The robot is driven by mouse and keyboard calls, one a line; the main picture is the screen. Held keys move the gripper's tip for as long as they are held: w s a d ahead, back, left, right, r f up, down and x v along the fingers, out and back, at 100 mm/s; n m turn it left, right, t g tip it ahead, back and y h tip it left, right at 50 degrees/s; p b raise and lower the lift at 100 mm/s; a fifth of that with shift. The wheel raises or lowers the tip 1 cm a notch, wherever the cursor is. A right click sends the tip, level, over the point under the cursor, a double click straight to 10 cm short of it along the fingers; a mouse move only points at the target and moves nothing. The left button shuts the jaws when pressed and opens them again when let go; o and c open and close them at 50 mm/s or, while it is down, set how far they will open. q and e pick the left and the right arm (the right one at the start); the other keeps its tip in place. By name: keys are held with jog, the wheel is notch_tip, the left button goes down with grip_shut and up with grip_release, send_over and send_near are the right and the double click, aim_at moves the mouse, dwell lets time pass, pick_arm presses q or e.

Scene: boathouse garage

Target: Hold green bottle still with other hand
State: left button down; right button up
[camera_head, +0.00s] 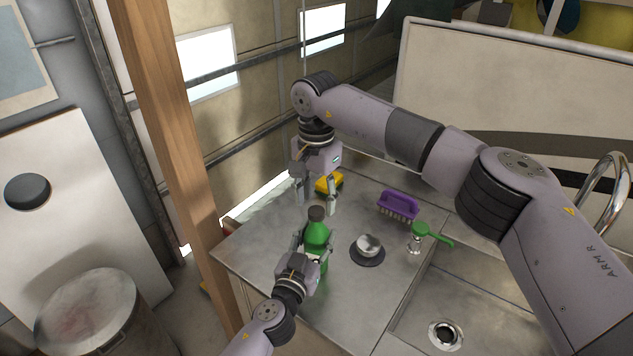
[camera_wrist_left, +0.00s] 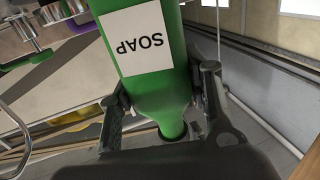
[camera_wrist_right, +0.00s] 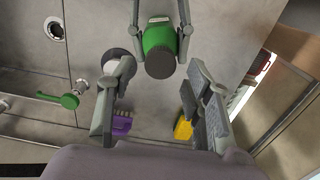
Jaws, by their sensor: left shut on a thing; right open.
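The green bottle (camera_head: 317,233) with a dark cap stands on the metal counter near its left end. In the left wrist view the bottle (camera_wrist_left: 168,98) shows a white SOAP label. My left gripper (camera_head: 313,250) is shut on the bottle, one finger on each side. My right gripper (camera_head: 315,204) is open and empty, just behind and above the bottle cap, pointing down. In the right wrist view the bottle (camera_wrist_right: 159,50) lies beyond the open fingers of my right gripper (camera_wrist_right: 165,95), seen from above with the dark cap toward me.
A yellow sponge (camera_head: 329,184) lies behind the right gripper. A purple brush (camera_head: 398,205), a green-handled tool (camera_head: 430,234) and a small metal bowl on a dark disc (camera_head: 368,247) are to the right. A sink (camera_head: 450,310) is at front right. A wooden post (camera_head: 175,130) stands left of the counter (camera_head: 260,253).

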jog(key=shift+f, duration=1.25)
jog(key=shift+c, duration=0.2)
